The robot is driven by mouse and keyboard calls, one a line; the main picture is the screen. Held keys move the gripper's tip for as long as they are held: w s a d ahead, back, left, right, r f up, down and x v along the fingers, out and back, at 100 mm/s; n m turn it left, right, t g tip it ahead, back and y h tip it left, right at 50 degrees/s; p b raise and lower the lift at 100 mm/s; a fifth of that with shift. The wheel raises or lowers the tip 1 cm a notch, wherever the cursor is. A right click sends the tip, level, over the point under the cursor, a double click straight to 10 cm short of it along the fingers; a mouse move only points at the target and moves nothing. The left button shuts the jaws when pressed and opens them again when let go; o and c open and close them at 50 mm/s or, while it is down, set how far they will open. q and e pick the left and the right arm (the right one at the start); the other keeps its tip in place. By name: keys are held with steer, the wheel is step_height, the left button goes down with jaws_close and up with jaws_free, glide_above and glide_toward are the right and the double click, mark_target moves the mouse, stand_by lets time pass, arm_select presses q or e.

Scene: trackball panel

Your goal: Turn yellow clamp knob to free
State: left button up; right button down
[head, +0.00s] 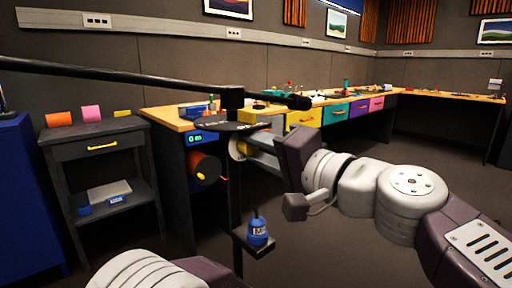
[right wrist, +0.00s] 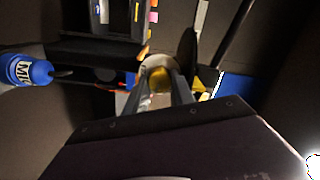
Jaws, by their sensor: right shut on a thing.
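The yellow clamp knob (head: 243,148) sits on the black upright post (head: 236,195), beside a pale round collar, and is partly hidden by my fingers. My right gripper (head: 252,152) reaches in from the right, its fingers shut on the knob. In the right wrist view the fingers (right wrist: 165,92) close around the yellow knob (right wrist: 158,76), with the pale collar just beyond it. The knob's turned position cannot be told. My left gripper is out of view; only part of my left arm shows at the bottom left.
A black boom (head: 140,77) crosses above from the left. A blue bottle (head: 257,231) stands on a small black shelf low on the post. An orange-faced roll (head: 204,166) is just left of the post. A workbench with coloured drawers lies behind; a dark side table (head: 98,150) is at left.

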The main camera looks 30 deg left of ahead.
steer(key=m, duration=0.3)
steer(key=shift+m+p, duration=0.3)
steer(key=shift+m, duration=0.1)
steer(key=m, duration=0.3)
steer(key=shift+m+p, duration=0.3)
steer(key=shift+p, duration=0.05)
steer(key=m+p, duration=0.1)
steer(key=m, duration=0.3)
steer(key=shift+f+m+p, duration=0.1)
steer(key=shift+m+p, duration=0.3)
steer(key=shift+m, duration=1.3)
steer(key=c, duration=1.1)
jaws_free()
steer(key=shift+o, duration=0.2)
